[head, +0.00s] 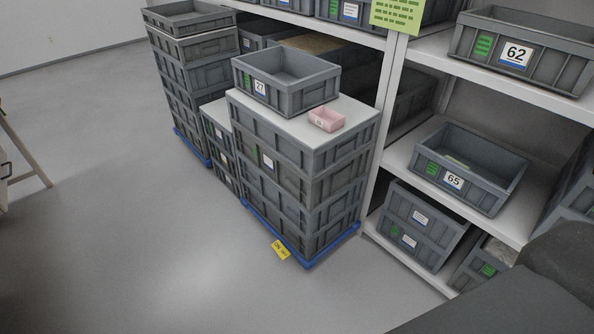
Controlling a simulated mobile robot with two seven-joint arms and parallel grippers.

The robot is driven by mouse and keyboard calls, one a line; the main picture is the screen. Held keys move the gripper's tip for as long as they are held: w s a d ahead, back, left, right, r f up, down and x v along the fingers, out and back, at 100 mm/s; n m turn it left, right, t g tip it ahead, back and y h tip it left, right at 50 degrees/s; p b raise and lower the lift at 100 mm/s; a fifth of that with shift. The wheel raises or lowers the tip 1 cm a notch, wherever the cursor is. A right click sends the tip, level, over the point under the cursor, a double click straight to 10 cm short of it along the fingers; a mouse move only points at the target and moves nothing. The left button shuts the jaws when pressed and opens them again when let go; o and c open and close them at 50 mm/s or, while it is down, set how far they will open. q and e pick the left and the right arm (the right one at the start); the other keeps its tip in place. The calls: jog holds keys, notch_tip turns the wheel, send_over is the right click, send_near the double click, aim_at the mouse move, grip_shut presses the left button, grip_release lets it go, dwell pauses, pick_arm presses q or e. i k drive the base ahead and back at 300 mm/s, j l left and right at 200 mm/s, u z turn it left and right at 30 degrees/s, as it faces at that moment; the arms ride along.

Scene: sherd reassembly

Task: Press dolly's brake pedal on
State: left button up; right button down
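The blue dolly (333,245) stands on the floor under a stack of grey crates, and only its low blue edge shows. A second blue dolly (190,147) shows under the taller stack farther back. Neither of my grippers is in view.
Shelving with crate 65 (467,167) and crate 62 (525,52) stands on the right. A wooden stand (24,150) is at the left edge. The floor in front is clear.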

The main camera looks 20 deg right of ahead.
aim_at(277, 246)
jog(key=i+j+z, duration=0.15)
jog(key=i, duration=0.3)
jog(key=i+j+z, duration=0.15)
jog(key=i, duration=0.3)
jog(key=i+j+z, duration=0.15)
jog(key=i, duration=0.25)
jog(key=i+j+z, duration=0.15)
jog(key=i, duration=0.3)
jog(key=j, duration=0.1)
